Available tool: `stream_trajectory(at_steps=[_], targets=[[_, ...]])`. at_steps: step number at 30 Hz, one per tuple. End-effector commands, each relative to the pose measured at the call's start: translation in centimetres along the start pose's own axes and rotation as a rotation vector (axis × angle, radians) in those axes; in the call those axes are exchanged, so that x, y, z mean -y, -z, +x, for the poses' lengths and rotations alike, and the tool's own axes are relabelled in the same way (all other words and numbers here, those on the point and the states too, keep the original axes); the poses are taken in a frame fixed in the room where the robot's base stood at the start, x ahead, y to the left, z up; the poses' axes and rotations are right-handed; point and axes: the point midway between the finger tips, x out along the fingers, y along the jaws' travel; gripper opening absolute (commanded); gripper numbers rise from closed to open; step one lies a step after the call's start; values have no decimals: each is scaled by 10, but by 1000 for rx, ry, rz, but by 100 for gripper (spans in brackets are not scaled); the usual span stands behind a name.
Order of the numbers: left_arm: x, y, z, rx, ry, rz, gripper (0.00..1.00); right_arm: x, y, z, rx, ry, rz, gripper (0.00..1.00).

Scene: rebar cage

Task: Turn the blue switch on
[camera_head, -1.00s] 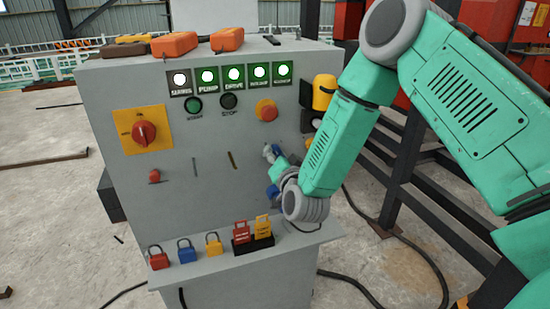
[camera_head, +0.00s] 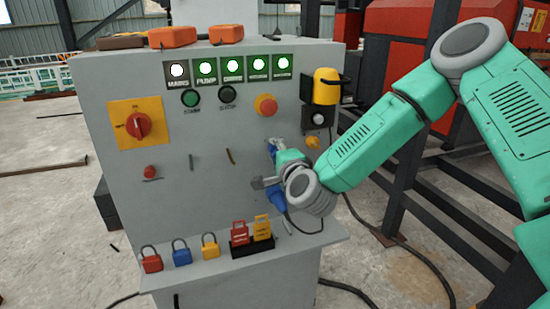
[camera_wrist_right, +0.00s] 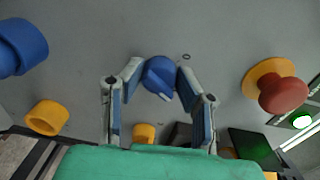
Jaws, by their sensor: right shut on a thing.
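The blue switch (camera_wrist_right: 160,77) is a round knob with a white pointer mark on the grey panel, seen in the right wrist view. My right gripper (camera_wrist_right: 161,80) has a finger on each side of the knob and is shut on it. In the head view my right gripper (camera_head: 272,165) is at the right part of the panel face, and the wrist and fingers mostly hide the knob there. My left gripper is not in view.
The grey control cabinet (camera_head: 100,85) carries a red emergency button (camera_head: 266,105), a red rotary switch (camera_head: 138,125) and lit green indicators (camera_head: 232,68). A shelf (camera_head: 215,268) below holds padlocks. Dark steel posts (camera_head: 430,150) stand at right.

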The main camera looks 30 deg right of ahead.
Motion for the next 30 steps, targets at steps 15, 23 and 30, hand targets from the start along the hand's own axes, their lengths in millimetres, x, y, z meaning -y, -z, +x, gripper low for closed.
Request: stream_trajectory(at_steps=[15,23,30], targets=[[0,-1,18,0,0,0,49,-5,2,0,9,-13,210,0],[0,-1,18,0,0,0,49,-4,2,0,10,-14,222,0],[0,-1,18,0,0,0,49,-5,2,0,9,-15,221,36]])
